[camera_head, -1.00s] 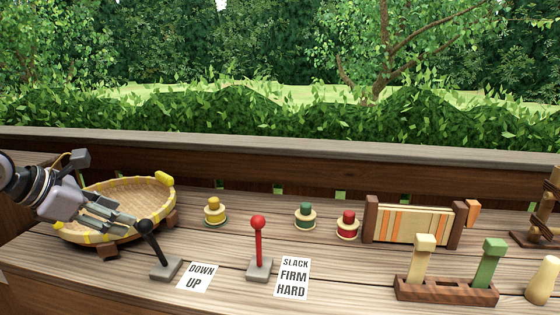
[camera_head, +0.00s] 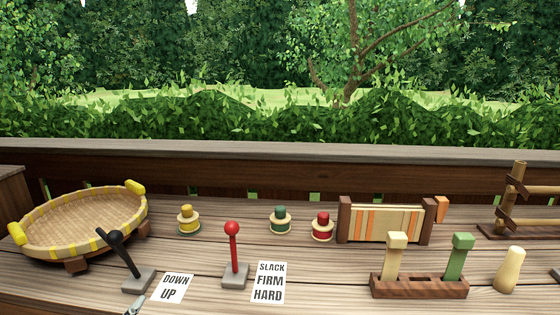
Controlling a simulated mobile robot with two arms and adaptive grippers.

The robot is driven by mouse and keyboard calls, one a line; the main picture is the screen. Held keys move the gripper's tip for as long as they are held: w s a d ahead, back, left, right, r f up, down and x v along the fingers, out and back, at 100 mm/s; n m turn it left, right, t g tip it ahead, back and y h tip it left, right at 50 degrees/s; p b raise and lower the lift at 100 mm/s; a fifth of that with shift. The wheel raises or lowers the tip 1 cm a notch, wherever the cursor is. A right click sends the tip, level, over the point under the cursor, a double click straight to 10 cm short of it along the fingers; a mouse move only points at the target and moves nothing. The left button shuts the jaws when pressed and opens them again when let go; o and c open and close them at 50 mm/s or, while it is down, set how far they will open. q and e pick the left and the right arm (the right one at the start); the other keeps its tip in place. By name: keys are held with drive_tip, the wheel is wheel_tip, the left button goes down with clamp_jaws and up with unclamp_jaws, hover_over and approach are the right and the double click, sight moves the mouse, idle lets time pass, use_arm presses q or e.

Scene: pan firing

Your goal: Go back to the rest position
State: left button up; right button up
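A grey tip of my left gripper (camera_head: 136,305) shows at the bottom edge, just below the black lever's base. The rest of this gripper is out of frame, and I cannot tell whether it is open or shut. My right gripper is not in view. The round woven pan (camera_head: 84,222) with yellow bindings and handles rests on its stand at the left, with no gripper at it. The black lever (camera_head: 123,254) leans to the left beside the "DOWN UP" card (camera_head: 174,289).
A red-knobbed lever (camera_head: 233,250) stands upright beside the "SLACK FIRM HARD" card (camera_head: 269,283). Yellow (camera_head: 188,219), green (camera_head: 281,219) and red (camera_head: 322,226) buttons sit behind. A striped roll frame (camera_head: 384,221), a slotted block (camera_head: 419,287) with two pegs and a wooden cone (camera_head: 509,270) stand right.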

use_arm(q)
drive_tip(key=s+d+f+n+g+h, duration=0.1)
drive_tip(key=s+d+f+n+g, duration=0.2)
drive_tip(key=s+f+g, duration=0.55)
drive_tip(key=s+d+f+n+g+h, duration=0.1)
drive_tip(key=s+d+f+n+g, duration=0.25)
drive_tip(key=s+f, duration=0.95)
drive_tip(key=s+f+g+p, duration=0.1)
drive_tip(key=s+f, duration=0.1)
drive_tip(key=f, duration=0.8)
drive_tip(key=s+f+g+p, duration=0.1)
drive_tip(key=s+f, duration=0.1)
drive_tip(key=f, duration=0.8)
drive_tip(key=s+a+f+p, duration=0.1)
drive_tip(key=s+f, duration=0.6)
drive_tip(key=s, duration=0.1)
drive_tip(key=s+a+f+p, duration=0.1)
drive_tip(key=s+a+f, duration=0.1)
drive_tip(key=s+f, duration=0.6)
drive_tip(key=shift+s+a+f+m+g, duration=0.2)
drive_tip(key=shift+s+a+m+g, duration=0.1)
drive_tip(key=shift+s+m+g, duration=0.1)
